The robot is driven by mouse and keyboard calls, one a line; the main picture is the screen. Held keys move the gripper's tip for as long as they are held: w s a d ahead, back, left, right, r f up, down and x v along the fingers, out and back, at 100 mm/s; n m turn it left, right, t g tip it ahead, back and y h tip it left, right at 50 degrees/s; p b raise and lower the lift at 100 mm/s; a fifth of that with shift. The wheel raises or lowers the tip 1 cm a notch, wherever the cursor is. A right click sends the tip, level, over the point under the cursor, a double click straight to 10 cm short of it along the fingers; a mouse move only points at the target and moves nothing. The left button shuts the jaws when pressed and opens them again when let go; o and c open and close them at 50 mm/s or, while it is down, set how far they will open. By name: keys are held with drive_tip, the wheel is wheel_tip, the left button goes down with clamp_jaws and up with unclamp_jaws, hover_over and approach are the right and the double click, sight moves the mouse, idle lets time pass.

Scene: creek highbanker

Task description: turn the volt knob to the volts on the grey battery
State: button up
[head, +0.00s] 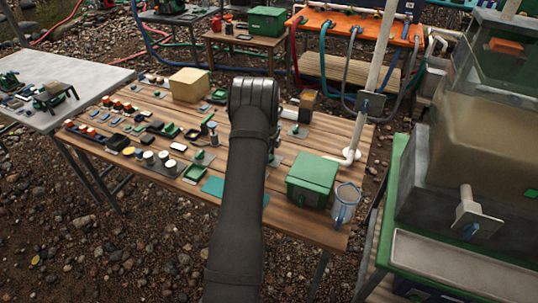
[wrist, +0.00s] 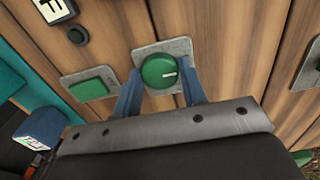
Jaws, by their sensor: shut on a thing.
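The volt knob appears to be the round green knob (wrist: 157,72) with a white pointer line, on a grey metal plate (wrist: 180,47) on the wooden table in the wrist view. Its pointer line points right in that picture. My gripper (wrist: 161,82) has its two blue fingers on opposite sides of the knob and is shut on it. In the head view my arm hides the gripper and the knob. I cannot pick out the grey battery or read its volts in either view.
In the wrist view, a green rectangular button (wrist: 90,86) sits left of the knob, and a blue box (wrist: 41,128) lies at lower left. In the head view, the wooden table (head: 240,210) carries many small parts, a green box (head: 312,178), a clear jug (head: 344,205) and a tan block (head: 190,84).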

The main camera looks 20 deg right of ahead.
drive_tip(key=m, duration=0.6)
idle(0.3)
drive_tip(key=m, duration=0.6)
drive_tip(key=o, duration=0.8)
drive_tip(key=shift+r, duration=0.1)
drive_tip(key=shift+r, duration=3.4)
